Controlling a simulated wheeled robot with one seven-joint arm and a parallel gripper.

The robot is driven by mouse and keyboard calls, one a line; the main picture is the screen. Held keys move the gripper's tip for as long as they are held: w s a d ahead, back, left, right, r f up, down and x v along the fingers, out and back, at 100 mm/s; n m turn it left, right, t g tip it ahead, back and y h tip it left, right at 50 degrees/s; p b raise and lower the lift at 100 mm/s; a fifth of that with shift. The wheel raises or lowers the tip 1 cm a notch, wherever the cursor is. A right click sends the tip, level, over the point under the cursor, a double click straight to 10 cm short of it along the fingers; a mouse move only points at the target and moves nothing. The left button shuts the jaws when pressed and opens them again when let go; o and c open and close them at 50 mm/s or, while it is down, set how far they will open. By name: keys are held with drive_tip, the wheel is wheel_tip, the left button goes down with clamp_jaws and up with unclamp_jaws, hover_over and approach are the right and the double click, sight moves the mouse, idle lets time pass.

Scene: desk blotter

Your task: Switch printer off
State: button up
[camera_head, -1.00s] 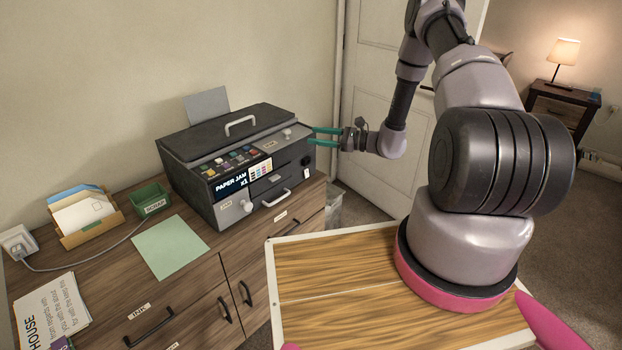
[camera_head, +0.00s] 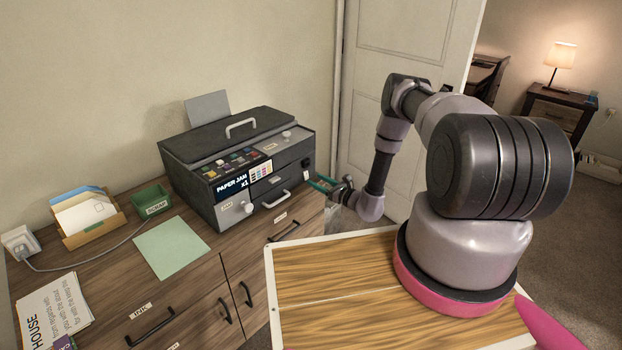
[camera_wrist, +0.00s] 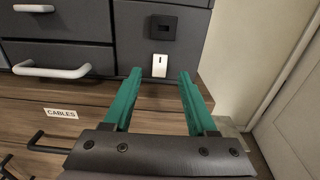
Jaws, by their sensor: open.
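The dark grey printer (camera_head: 205,168) stands on the wooden cabinet, its display reading "PAPER JAM x1". On its front right, the wrist view shows a black square part (camera_wrist: 163,28) with a white plate (camera_wrist: 159,65) below it, which looks like a switch; its position cannot be told. The white plate also shows small in the head view (camera_head: 305,177). My gripper (camera_head: 324,184) is beside the printer's front right corner. In the wrist view my gripper's green fingers (camera_wrist: 160,80) are open and empty, with the white plate ahead between them, apart from both fingers.
The cabinet top (camera_head: 130,262) carries a green sheet (camera_head: 172,248), a green scrap box (camera_head: 151,199) and a letter holder (camera_head: 88,220). A cabinet drawer labelled CABLES (camera_wrist: 60,113) lies below the printer. A door (camera_head: 395,60) stands behind my arm.

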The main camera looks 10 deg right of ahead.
sight(307, 175)
drive_tip(key=shift+x, duration=1.95)
clamp_jaws()
drive_tip(key=shift+f+t+y, duration=0.3)
drive_tip(key=shift+t+y, duration=0.2)
drive_tip(key=shift+t, duration=0.1)
drive_tip(key=shift+f+t+y, duration=0.25)
drive_tip(key=shift+t+y, duration=0.55)
drive_tip(key=shift+t, duration=0.4)
